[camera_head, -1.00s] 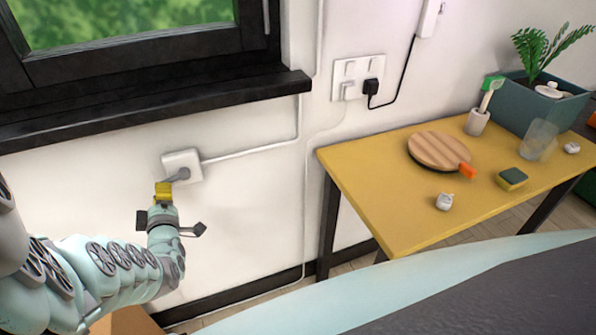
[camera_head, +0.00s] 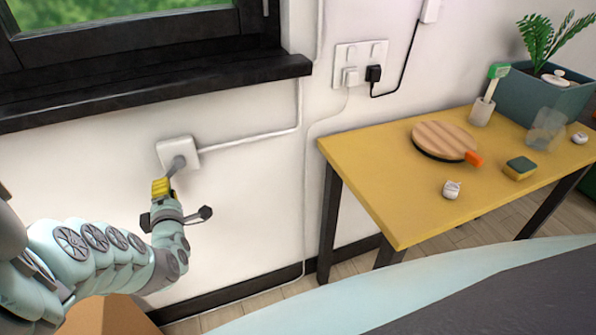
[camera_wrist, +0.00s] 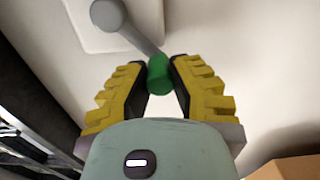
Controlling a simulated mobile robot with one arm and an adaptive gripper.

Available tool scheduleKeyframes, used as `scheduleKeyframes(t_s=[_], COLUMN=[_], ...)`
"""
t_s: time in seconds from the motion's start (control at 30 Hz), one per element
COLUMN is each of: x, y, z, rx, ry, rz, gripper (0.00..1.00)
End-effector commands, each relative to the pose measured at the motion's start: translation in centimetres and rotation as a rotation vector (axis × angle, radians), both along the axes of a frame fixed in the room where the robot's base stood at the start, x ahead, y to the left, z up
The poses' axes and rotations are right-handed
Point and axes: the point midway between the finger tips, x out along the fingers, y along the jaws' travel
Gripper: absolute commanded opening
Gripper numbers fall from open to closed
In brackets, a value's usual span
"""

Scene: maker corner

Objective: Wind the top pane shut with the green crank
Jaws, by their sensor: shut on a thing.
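The green crank shows in the wrist view as a green knob (camera_wrist: 160,74) at the end of a grey arm (camera_wrist: 128,29). The crank arm joins a white square wall box (camera_head: 179,151) below the window sill in the head view. My gripper (camera_head: 160,188) is at the crank's lower end, its yellow fingers shut on the green knob, one finger on each side. In the head view the fingers hide the knob. The window (camera_head: 128,22) shows only its lower part, with a dark frame; the top pane is out of view.
A black sill (camera_head: 150,93) juts out above the wall box. A yellow table (camera_head: 385,185) stands to the right with a round wooden board (camera_head: 443,139), a sponge (camera_head: 520,168) and a planter (camera_head: 540,98). A cardboard-coloured box (camera_head: 105,318) is below my arm.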

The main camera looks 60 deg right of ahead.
Motion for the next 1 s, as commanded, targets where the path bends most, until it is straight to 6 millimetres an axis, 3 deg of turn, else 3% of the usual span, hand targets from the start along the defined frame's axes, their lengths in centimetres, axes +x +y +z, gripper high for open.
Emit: scheduleKeyframes(t_s=[0.7,0.73,1.0], x=[-0.14,-0.14,-0.16], y=[-0.08,-0.08,-0.17], z=[-0.66,-0.66,-0.53], rx=[-0.064,-0.064,-0.066], ry=[0.055,0.055,0.051], rz=[0.006,0.006,0.003], gripper=[0.00,0.24,0.52])
